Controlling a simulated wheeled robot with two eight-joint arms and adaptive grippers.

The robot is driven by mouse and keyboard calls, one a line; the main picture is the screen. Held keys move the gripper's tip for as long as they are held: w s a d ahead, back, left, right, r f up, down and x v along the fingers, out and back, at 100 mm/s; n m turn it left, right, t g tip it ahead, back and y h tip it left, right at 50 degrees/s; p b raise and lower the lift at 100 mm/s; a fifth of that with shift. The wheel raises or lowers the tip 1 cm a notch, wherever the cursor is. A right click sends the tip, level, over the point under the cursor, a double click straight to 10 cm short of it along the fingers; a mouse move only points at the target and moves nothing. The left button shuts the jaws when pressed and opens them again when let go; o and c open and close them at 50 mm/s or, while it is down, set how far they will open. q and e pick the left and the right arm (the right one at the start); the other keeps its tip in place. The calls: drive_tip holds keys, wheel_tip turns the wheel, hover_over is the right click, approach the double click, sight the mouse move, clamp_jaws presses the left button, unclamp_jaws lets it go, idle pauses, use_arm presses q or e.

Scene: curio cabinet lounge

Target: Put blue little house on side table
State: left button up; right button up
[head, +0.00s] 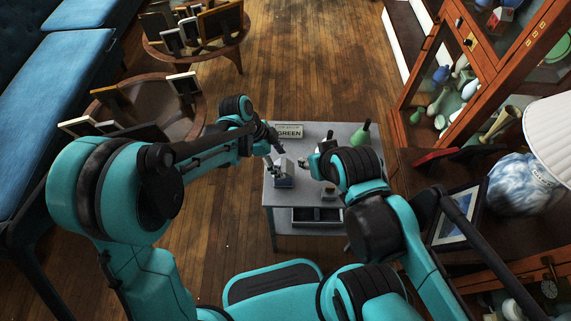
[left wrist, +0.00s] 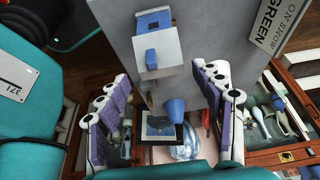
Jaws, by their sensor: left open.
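The little house (head: 284,180), with blue walls and a pale roof, stands on a grey table (head: 305,232) left of its middle. It also shows in the left wrist view (left wrist: 155,50), with a small blue block on its roof. My left gripper (head: 275,153) is just behind and left of the house. In the left wrist view its fingers (left wrist: 163,78) are spread, with nothing held between them and the house beyond their tips. My right gripper (head: 322,154) is over the table's middle, partly hidden by its arm. I cannot tell which table is the side table.
A "GREEN" sign (head: 289,131) and a green bell-shaped object (head: 363,135) are at the grey table's back. Round wooden tables (head: 196,130) with frames are at left. A glass cabinet (head: 440,95) and a lamp (head: 552,140) are at right. Floor behind the table is clear.

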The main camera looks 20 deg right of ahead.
use_arm(q)
drive_tip(key=p+v, duration=0.1)
drive_tip(key=v, duration=0.3)
drive_tip(key=shift+r, duration=0.15)
drive_tip(key=s+a+r+n+t+y, duration=0.1)
drive_tip(key=s+a+r+n+t, duration=0.1)
drive_tip(key=a+r+n, duration=0.4)
drive_tip(key=s+a+r+n+t, duration=0.1)
drive_tip(key=a+r+n+t, duration=0.2)
drive_tip(key=a, duration=0.6)
drive_tip(key=s+a+r+n+t+y, duration=0.2)
drive_tip(key=s+a+n, duration=0.6)
drive_tip(key=a+n, duration=0.4)
drive_tip(key=shift+a+t+y, duration=0.25)
drive_tip(key=shift+t+y, duration=0.45)
drive_tip(key=shift+w+d, duration=0.2)
drive_tip(key=shift+w+f, duration=0.15)
drive_tip(key=shift+w, duration=0.15)
drive_tip(key=shift+s, duration=0.15)
